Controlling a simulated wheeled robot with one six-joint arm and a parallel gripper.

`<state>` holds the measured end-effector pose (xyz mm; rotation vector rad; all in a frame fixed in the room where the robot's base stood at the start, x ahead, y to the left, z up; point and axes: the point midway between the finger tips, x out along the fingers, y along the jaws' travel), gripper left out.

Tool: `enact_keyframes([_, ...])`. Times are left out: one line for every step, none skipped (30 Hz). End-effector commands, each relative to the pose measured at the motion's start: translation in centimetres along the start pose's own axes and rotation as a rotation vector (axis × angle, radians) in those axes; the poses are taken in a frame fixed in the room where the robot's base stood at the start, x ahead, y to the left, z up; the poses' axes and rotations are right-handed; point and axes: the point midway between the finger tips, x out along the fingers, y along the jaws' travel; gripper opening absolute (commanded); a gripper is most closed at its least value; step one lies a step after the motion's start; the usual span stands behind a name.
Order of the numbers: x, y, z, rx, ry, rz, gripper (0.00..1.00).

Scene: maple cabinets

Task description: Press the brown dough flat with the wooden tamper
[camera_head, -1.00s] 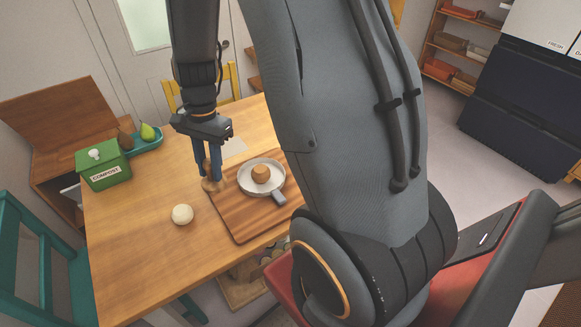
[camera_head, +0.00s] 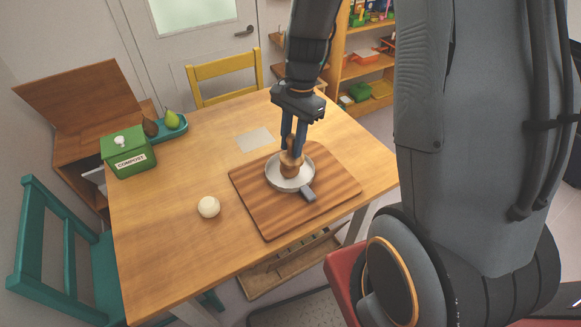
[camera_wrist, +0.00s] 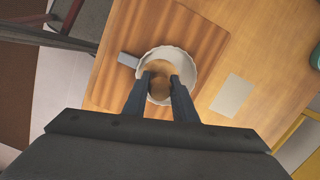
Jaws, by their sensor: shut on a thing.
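My gripper (camera_head: 292,138) is shut on the wooden tamper (camera_head: 291,157) and holds it upright above the white pan (camera_head: 272,183). The brown dough (camera_head: 289,172) sits in the pan, directly below the tamper, and still looks rounded. Tamper and dough overlap in the body view, so I cannot tell whether they touch. In the wrist view, my gripper (camera_wrist: 160,88) reaches over the pan (camera_wrist: 190,64), and the tamper (camera_wrist: 158,68) between the fingers hides most of the dough.
The pan stands on a striped wooden board (camera_head: 265,222), its grey handle (camera_head: 308,194) pointing front right. A white ball (camera_head: 208,207) lies left of the board. A green compost box (camera_head: 128,153) and a teal tray (camera_head: 172,130) with pears stand back left. A pale sheet (camera_head: 254,139) lies behind the board.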

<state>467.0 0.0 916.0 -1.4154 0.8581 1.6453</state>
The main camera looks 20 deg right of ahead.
Motion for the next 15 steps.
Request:
enact_keyframes([0.0, 0.0, 0.0, 0.000, 0.000, 0.000, 0.07])
enact_keyframes([0.0, 0.0, 0.0, 0.000, 0.000, 0.000, 0.07])
enact_keyframes([0.1, -0.1, -0.1, 0.000, 0.000, 0.000, 0.07])
enact_keyframes([0.1, -0.1, -0.1, 0.001, 0.000, 0.000, 0.07])
enact_keyframes([0.2, -0.1, -0.1, 0.001, 0.000, 0.000, 0.07])
enact_keyframes([0.3, -0.2, -0.2, 0.001, 0.000, 0.000, 0.07])
enact_keyframes([0.4, -0.3, -0.3, 0.001, 0.000, 0.001, 0.07])
enact_keyframes([0.5, -0.4, -0.3, 0.001, 0.000, 0.001, 0.07])
enact_keyframes([0.7, -0.5, -0.4, 0.001, -0.001, 0.001, 0.07])
enact_keyframes([0.8, -0.7, -0.5, 0.001, 0.000, 0.001, 0.07])
enact_keyframes([1.0, -0.8, -0.6, 0.000, 0.000, 0.001, 0.07])
enact_keyframes([1.2, -1.0, -0.8, 0.000, 0.000, 0.001, 0.07])
enact_keyframes([1.3, -1.2, -0.9, 0.000, 0.000, 0.001, 0.07])
enact_keyframes([1.5, -1.3, -1.0, 0.000, 0.000, 0.001, 0.07])
enact_keyframes([1.7, -1.5, -1.1, 0.000, 0.000, 0.002, 0.07])
